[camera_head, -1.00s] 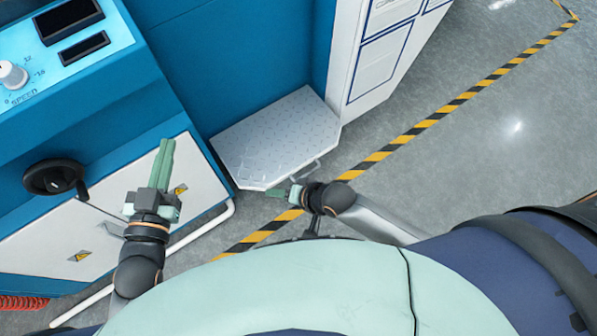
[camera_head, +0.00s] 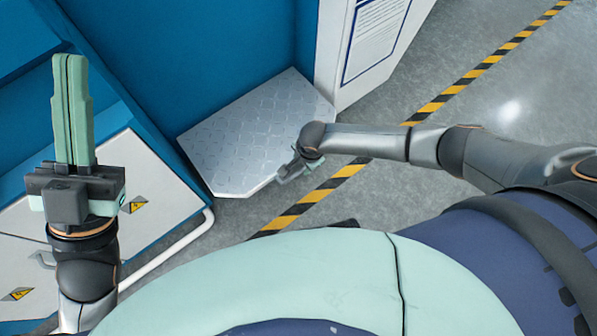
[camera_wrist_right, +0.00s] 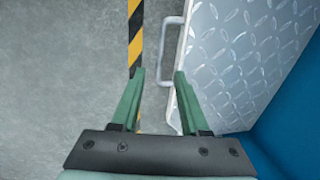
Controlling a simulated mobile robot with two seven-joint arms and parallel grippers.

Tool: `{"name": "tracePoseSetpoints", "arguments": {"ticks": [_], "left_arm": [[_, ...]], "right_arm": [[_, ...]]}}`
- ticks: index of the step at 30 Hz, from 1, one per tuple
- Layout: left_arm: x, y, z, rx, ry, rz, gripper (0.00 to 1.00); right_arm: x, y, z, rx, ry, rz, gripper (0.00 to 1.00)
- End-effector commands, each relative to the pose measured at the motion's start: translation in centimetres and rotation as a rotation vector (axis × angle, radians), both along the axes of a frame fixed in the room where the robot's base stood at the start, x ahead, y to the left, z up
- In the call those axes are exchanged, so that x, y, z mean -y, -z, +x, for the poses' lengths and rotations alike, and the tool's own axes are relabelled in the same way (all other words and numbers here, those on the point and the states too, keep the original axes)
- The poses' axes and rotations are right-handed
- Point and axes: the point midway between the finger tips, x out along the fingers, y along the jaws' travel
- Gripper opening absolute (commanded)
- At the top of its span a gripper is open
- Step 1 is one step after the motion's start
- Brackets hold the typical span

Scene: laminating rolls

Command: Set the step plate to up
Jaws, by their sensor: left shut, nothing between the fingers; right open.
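The step plate (camera_head: 240,125) is a silver, diamond-patterned plate jutting out from the blue machine in the head view. It also fills the upper right of the right wrist view (camera_wrist_right: 240,55). A thin metal handle (camera_wrist_right: 169,70) stands off its edge. My right gripper (camera_head: 284,178) is at the plate's near right edge, partly hidden by its own wrist. In the right wrist view its fingers (camera_wrist_right: 159,74) are open, with the handle bar between them, close to the right finger. I cannot tell whether they touch. My left gripper (camera_head: 70,58) is shut and empty, raised at the left.
The blue machine wall (camera_head: 215,45) rises behind the plate. White cabinet panels (camera_head: 150,190) with a white rail (camera_head: 165,250) lie below left. A white panel (camera_head: 375,45) stands right of the plate. Grey floor with a yellow-black stripe (camera_head: 440,105) is open at the right.

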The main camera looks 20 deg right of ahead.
Motion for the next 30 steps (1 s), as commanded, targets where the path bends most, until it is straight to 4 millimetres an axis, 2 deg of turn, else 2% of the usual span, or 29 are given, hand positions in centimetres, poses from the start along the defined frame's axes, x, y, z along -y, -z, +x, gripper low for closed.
{"name": "tracePoseSetpoints", "arguments": {"ticks": [1, 3, 12, 18, 26, 30], "left_arm": [[0.1, 1.5, 0.0, -0.006, 0.008, -0.004, 0.00], [0.2, 2.5, 0.1, -0.016, 0.017, -0.011, 0.00], [0.5, 5.7, 0.2, -0.029, 0.016, 0.007, 0.00], [0.7, 6.4, 0.3, -0.030, 0.011, 0.019, 0.00], [0.7, 6.4, 0.3, -0.035, 0.010, 0.020, 0.00], [0.7, 6.4, 0.3, -0.035, 0.010, 0.017, 0.00]], "right_arm": [[0.0, 1.7, 0.3, 0.003, 0.000, -0.002, 0.45], [-0.2, 3.0, 0.5, 0.002, -0.002, -0.002, 0.45], [-0.5, 7.0, 1.3, 0.003, -0.003, 0.001, 0.45], [-0.5, 7.9, 1.4, 0.002, -0.002, 0.000, 0.45], [-0.6, 7.8, 1.4, 0.002, -0.002, 0.001, 0.45], [-0.6, 7.8, 1.4, 0.002, -0.002, 0.001, 0.32]]}}
